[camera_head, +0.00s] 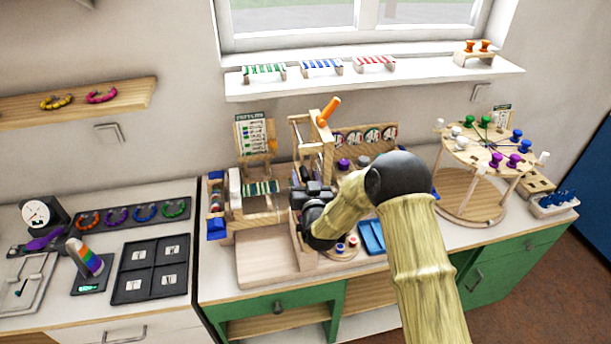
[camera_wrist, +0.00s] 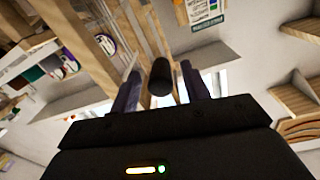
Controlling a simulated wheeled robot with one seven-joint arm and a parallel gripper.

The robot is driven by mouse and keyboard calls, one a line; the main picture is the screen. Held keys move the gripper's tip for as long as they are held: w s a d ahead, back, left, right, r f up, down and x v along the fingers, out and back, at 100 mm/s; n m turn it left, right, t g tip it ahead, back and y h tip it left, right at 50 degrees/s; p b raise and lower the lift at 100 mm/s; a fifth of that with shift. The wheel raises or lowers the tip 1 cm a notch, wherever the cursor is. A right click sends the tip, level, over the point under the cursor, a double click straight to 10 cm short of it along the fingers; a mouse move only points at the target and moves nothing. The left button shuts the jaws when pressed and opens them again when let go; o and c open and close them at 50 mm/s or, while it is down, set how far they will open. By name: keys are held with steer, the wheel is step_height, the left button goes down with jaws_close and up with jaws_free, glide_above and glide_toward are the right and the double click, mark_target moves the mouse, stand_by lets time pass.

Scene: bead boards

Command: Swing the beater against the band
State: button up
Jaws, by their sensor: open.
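The wooden loom (camera_head: 268,258) stands on the green-fronted counter. A narrow band (camera_head: 262,188) striped green and white lies across its left part. My gripper (camera_head: 298,180) is at the loom, right of the band, with my wrist hiding much of what is behind it. In the wrist view my gripper (camera_wrist: 160,90) has its two fingers apart. A dark rounded handle (camera_wrist: 160,75) shows between them, with a gap on each side; it looks like the beater's grip. I cannot tell how deep it sits between the fingers. The beater's frame is mostly hidden in the head view.
A wooden upright with an orange handle (camera_head: 329,110) rises behind my gripper. A pattern card (camera_head: 255,134) stands behind the band. A round rack with coloured spools (camera_head: 470,150) is at the right. Blue trays (camera_head: 371,237) lie near my forearm. A black four-part tray (camera_head: 150,270) is at the left.

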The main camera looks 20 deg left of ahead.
steer(key=shift+w, duration=0.15)
steer(key=shift+c, duration=0.2)
jaws_close()
steer(key=shift+a+f+b, duration=0.1)
steer(key=shift+b, duration=0.2)
steer(key=shift+s+a+f+m+b, duration=0.1)
steer(key=shift+s+a+m+b, duration=0.15)
steer(key=shift+m+b, duration=0.4)
steer(key=shift+s+a+m+b, duration=0.15)
steer(key=shift+a+m+b, duration=0.2)
steer(key=shift+b, duration=0.75)
steer(key=shift+s+a+r+m+b, duration=0.2)
steer(key=shift+a+m+b, duration=0.15)
steer(key=shift+m+b, duration=0.4)
steer(key=shift+s+a+r, duration=0.15)
steer(key=shift+a+r, duration=0.05)
steer(key=shift+r, duration=0.05)
